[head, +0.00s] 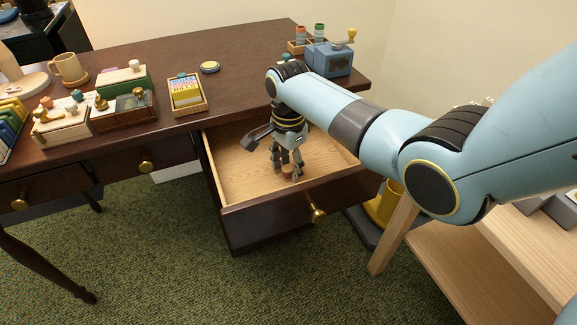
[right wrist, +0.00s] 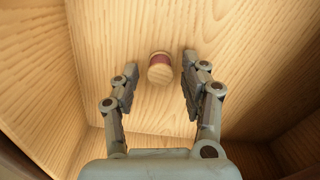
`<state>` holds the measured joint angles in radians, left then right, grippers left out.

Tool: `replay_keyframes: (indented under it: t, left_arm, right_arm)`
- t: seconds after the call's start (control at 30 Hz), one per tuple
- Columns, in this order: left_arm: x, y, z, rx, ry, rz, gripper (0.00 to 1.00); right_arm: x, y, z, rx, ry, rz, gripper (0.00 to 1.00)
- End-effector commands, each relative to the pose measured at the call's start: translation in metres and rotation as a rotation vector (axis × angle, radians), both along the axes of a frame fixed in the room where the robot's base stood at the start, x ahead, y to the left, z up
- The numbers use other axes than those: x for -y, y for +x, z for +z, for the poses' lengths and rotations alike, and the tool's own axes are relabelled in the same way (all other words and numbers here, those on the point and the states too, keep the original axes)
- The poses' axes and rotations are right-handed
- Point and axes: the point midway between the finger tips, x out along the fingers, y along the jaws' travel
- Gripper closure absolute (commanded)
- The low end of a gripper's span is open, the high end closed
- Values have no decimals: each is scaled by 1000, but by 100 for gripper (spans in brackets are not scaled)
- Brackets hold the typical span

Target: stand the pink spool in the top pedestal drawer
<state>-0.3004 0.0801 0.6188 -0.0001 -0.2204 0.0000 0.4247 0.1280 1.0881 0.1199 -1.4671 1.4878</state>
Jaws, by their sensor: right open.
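The pink spool (head: 287,172), with pale wooden ends, stands upright on the floor of the open top pedestal drawer (head: 240,178). In the right wrist view the spool (right wrist: 160,68) shows its round pale end and a dull pink band. My right gripper (head: 287,168) reaches down into the drawer from above. Its open fingers (right wrist: 160,63) are on either side of the spool, with a gap visible on both sides in the wrist view. My left gripper is not in view.
The drawer is otherwise empty where visible. The desk (head: 235,85) holds a card box (head: 186,95), a round tin (head: 210,67), a mug (head: 69,69) and a blue sharpener (head: 328,59). A wooden side table (head: 460,265) stands at the right.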

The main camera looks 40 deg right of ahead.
Motion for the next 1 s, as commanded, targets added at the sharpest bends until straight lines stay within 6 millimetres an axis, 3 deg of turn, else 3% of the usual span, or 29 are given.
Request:
replay_keyframes:
  t: [0.3,0.5,1.0]
  left_arm:
    - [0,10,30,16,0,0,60]
    - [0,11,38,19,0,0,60]
    - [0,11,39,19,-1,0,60]
  right_arm:
    - [0,1,75,5,-1,0,55]
    - [0,1,105,3,0,-1,55]
    - [0,0,113,1,0,-1,55]
